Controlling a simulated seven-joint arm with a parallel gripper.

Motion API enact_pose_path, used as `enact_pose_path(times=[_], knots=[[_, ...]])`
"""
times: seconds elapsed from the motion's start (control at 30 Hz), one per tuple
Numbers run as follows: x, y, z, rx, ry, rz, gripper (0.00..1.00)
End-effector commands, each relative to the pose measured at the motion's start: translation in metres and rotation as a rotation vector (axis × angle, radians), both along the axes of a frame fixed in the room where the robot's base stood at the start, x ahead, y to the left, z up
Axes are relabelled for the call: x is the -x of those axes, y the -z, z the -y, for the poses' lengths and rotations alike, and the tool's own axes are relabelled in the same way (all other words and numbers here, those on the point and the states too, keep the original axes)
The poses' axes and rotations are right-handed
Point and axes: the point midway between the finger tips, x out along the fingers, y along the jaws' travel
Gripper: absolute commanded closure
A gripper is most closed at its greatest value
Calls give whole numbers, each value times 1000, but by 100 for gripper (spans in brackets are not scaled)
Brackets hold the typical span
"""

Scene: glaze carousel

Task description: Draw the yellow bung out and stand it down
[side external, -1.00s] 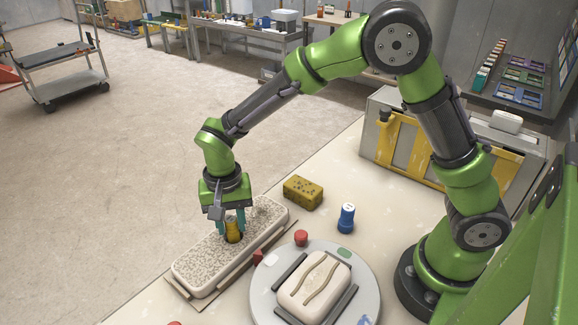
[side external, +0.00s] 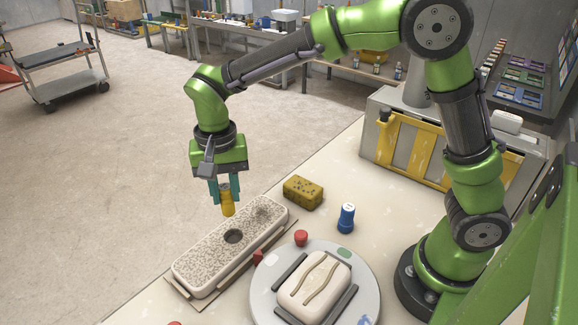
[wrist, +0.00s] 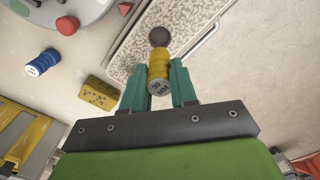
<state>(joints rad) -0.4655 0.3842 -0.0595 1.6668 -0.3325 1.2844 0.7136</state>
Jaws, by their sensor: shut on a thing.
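The yellow bung (side external: 228,203) is held by my gripper (side external: 224,190), which is shut on it. The bung hangs upright in the air, clear above the speckled block. In the wrist view the bung (wrist: 158,73) sits between the two teal fingers, and its grey end is marked with "MM" and a number that I cannot read surely. The long speckled block (side external: 205,262) lies on the table with a dark round hole (side external: 234,236) in its top, below the bung. The hole (wrist: 159,37) also shows empty in the wrist view.
A blue bung (side external: 346,218) and a yellow-brown sponge (side external: 302,191) stand behind the block. A round turntable (side external: 370,285) carries a pale moulded piece (side external: 314,287). A red knob (side external: 301,237) is by its rim. Table between sponge and grey cabinet is clear.

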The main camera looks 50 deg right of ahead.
Motion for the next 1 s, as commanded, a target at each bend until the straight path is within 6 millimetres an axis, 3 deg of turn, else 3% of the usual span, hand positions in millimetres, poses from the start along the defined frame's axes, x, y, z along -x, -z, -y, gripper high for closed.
enact_pose_path(times=[0.2,1.0], knots=[[0,-21,0,0,0,1,100],[0,-51,0,1,-1,1,100]])
